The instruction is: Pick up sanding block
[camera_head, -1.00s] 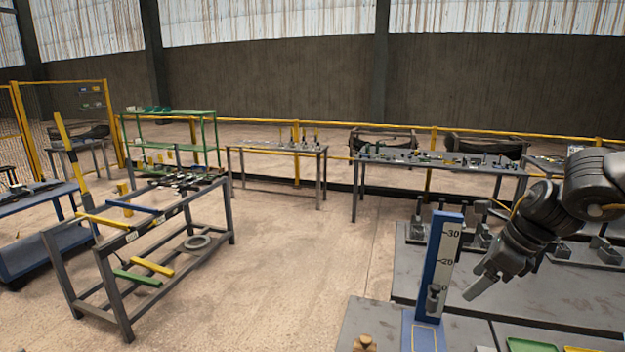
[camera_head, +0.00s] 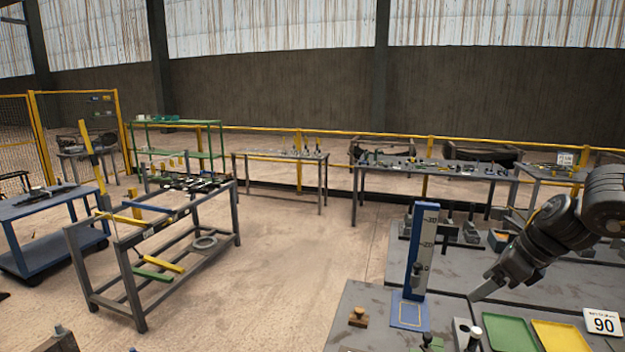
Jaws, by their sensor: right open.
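A small brown wooden block with a rounded knob on top (camera_head: 358,317), which looks like the sanding block, sits on the grey worktable (camera_head: 372,298) near its left edge. My right gripper (camera_head: 487,284) comes in from the right. It is open and empty, pointing down and left above the table, well to the right of the block and apart from it. My left gripper is not in view.
A blue upright scale gauge (camera_head: 424,240) stands between the block and my right gripper. Dark cylindrical fittings (camera_head: 467,337) stand near the front.

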